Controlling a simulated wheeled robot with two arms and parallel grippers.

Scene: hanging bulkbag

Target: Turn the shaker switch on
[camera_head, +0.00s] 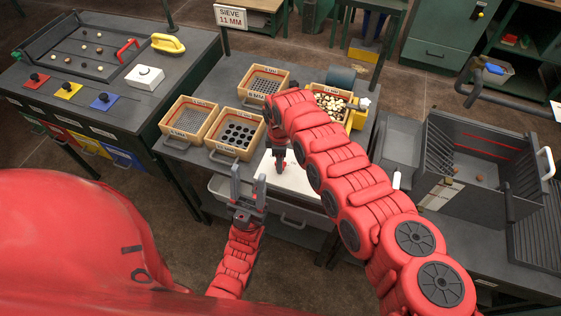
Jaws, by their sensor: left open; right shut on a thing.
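A wooden sieve box (317,91) full of pale and brown pieces sits at the back right of the middle bench. Beside it is a dark cylinder (341,77) and a yellow housing (357,115) with a small pale lever-like part (364,102), possibly the shaker switch; I cannot tell its position. My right arm reaches across in front of them. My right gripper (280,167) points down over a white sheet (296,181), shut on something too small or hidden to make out. My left gripper (247,188) is open and empty, fingers up, before the bench's front edge.
Three wooden sieve boxes stand on the bench: one at the left (189,120), one with large holes (236,133) and one behind (264,82). A sign (230,16) reads "SIEVE 11 MM". A grey bin (470,155) stands right; a dark table (185,85) stands left.

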